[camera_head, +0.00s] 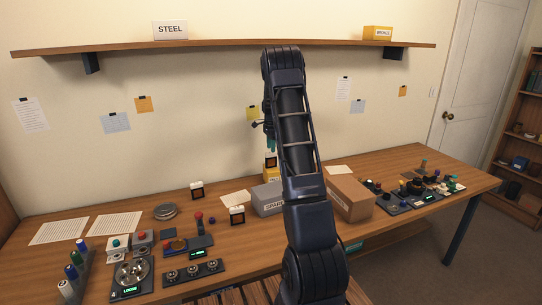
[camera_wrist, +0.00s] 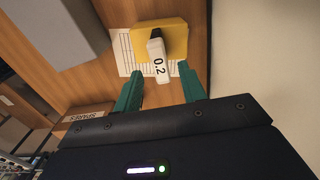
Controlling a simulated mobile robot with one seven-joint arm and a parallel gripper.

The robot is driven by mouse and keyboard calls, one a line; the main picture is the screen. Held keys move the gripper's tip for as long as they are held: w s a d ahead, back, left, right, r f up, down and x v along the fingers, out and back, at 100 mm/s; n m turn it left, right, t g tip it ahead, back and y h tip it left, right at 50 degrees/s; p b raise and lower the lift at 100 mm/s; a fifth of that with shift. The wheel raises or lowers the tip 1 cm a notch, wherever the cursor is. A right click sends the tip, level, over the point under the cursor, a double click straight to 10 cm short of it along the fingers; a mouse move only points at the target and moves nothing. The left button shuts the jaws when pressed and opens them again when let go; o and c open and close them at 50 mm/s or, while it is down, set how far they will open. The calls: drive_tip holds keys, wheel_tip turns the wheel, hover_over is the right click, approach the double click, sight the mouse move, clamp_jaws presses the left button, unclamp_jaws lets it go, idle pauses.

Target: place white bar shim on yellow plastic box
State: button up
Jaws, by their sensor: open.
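The white bar shim (camera_wrist: 158,66), marked 0.2, lies over the yellow plastic box (camera_wrist: 175,36) in the wrist view. One end overlaps the box and the other reaches past its edge toward my gripper. I cannot tell how firmly it rests there. My gripper (camera_wrist: 160,70) is open, with its teal fingers apart on either side of the shim's near end and no visible grip on it. In the head view my gripper (camera_head: 270,144) is above the yellow plastic box (camera_head: 271,175), partly hidden by my arm.
A grey box (camera_head: 267,199) and a cardboard box (camera_head: 350,197) stand close by on the wooden table (camera_head: 235,257). A paper sheet (camera_wrist: 122,52) lies by the yellow box. Instruments crowd the table's left and right. A shelf (camera_head: 215,45) runs along the wall above.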

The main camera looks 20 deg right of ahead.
wheel_tip(320, 180, up, 4)
drive_tip(key=shift+f, duration=0.25)
drive_tip(key=s+a+r+n+t, duration=0.1)
drive_tip(key=s+a+r+n, duration=0.4)
drive_tip(key=s+r, duration=0.55)
drive_tip(key=s+a+r+n+t, duration=0.1)
drive_tip(key=s+a+r+n, duration=0.3)
drive_tip(key=s+a+r, duration=0.7)
drive_tip(key=s+a+f+n+t, duration=0.1)
drive_tip(key=s+f+n, duration=0.1)
drive_tip(key=s, duration=0.8)
drive_tip(key=s+a+f+n, duration=0.1)
drive_tip(key=s+n, duration=0.3)
drive_tip(key=s, duration=0.6)
drive_tip(key=s+a+f+n+t, duration=0.1)
drive_tip(key=s+f+n, duration=0.1)
drive_tip(key=s, duration=0.9)
drive_tip(key=shift+f+n+t, duration=0.3)
drive_tip(key=shift+f+n, duration=0.1)
drive_tip(key=shift+n, duration=0.1)
